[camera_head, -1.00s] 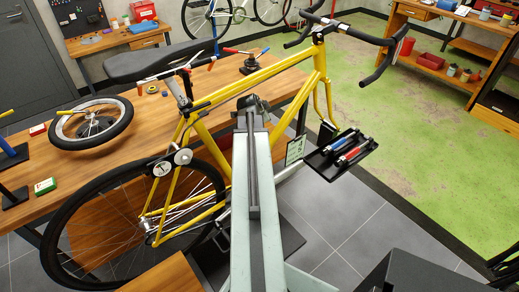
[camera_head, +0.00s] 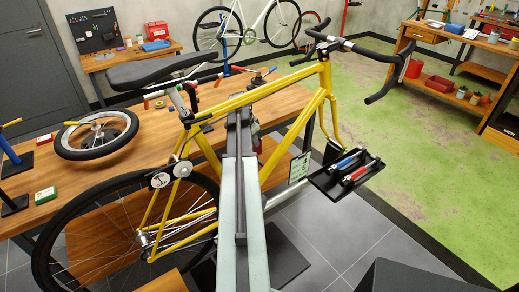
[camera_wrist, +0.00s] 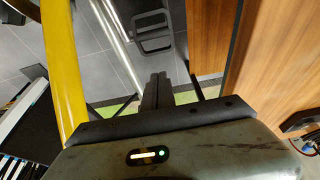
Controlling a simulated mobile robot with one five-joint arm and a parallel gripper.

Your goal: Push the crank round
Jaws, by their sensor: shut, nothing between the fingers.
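The yellow bicycle (camera_head: 262,92) stands side-on in the head view, its rear wheel (camera_head: 60,225) at lower left. My arm crosses in front of the frame's middle and hides the crank area; I cannot make out the crank there. In the wrist view my gripper (camera_wrist: 155,92) is shut and empty, with its fingers together. A yellow frame tube (camera_wrist: 62,65) runs down the left of that view, beside the gripper. A dark open-framed shape (camera_wrist: 152,30) shows beyond the fingertips; I cannot tell whether it is a pedal. No contact with the crank is visible.
A wooden bench (camera_head: 215,110) stands behind the bicycle, carrying a loose wheel (camera_head: 97,135). A black tray (camera_head: 322,180) with blue and red tools is right of the frame. Open green floor (camera_head: 440,170) lies to the right. Wood also fills the wrist view's right side (camera_wrist: 280,60).

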